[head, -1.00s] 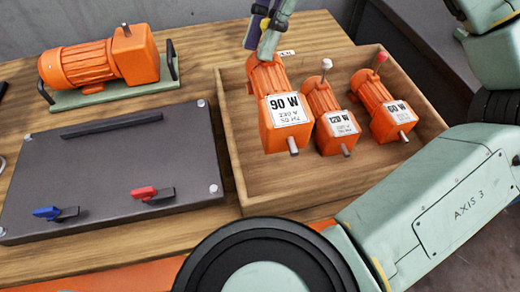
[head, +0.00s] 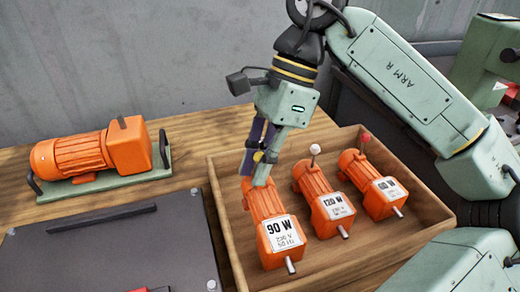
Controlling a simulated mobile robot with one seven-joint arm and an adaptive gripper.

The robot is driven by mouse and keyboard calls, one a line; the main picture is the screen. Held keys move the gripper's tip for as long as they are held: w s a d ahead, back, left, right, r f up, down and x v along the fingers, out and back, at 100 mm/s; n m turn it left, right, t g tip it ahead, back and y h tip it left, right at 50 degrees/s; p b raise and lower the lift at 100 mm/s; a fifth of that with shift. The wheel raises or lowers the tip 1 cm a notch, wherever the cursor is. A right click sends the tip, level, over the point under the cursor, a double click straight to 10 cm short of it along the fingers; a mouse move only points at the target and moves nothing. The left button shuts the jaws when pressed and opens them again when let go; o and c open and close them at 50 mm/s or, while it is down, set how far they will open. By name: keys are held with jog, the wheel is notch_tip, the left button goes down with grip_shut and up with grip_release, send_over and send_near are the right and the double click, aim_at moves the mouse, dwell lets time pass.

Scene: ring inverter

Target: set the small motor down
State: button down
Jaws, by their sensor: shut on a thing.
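My gripper (head: 262,165) points down and is shut on the rear end of the orange motor marked 90 W (head: 266,208). This motor is at the left inside the wooden tray (head: 228,240), with its label and shaft facing front right. I cannot tell whether its underside touches the tray floor. To its right stand two more orange motors: one marked 120 W (head: 318,190) with a white knob, and one marked 60 W (head: 366,182) with a red knob. The gripper hides part of the 90 W motor's rear.
A larger orange motor on a green base (head: 90,158) stands at the back left of the wooden table (head: 190,142). A dark panel with a black handle (head: 100,218) lies left of the tray. A grey wall (head: 110,60) is behind.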

jog(key=shift+f, duration=1.8)
jog(key=c, duration=1.6)
grip_release()
jog(key=p+v, duration=0.1)
jog(key=v, duration=1.1)
